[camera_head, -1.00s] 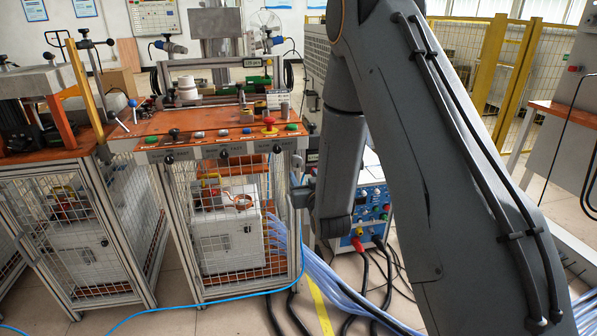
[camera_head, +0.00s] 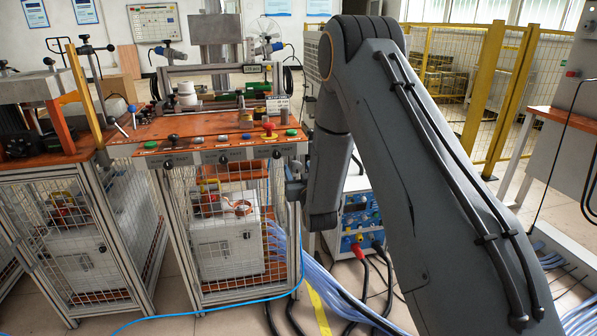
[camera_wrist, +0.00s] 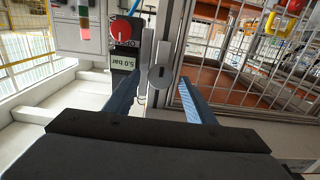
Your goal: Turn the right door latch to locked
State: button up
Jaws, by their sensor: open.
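The right door latch (camera_wrist: 160,77) shows in the wrist view as a grey rounded piece on the metal door post, with a dark slot-like mark. It lies in the gap between my fingertips, which are open on either side of it. I cannot tell whether they touch it. In the head view my gripper (camera_head: 293,188) is at the right post of the middle cabinet, partly hidden by my arm. The mesh door (camera_head: 225,230) of that cabinet stands closed or nearly so. The latch is not clear in the head view.
A blue-fronted unit (camera_head: 360,225) with cables stands right of the cabinet. Cables and hoses cross the floor. The orange worktop (camera_head: 210,128) is above.

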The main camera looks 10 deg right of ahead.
jog(key=shift+c, duration=0.4)
jog(key=c, duration=0.9)
jog(key=shift+c, duration=0.2)
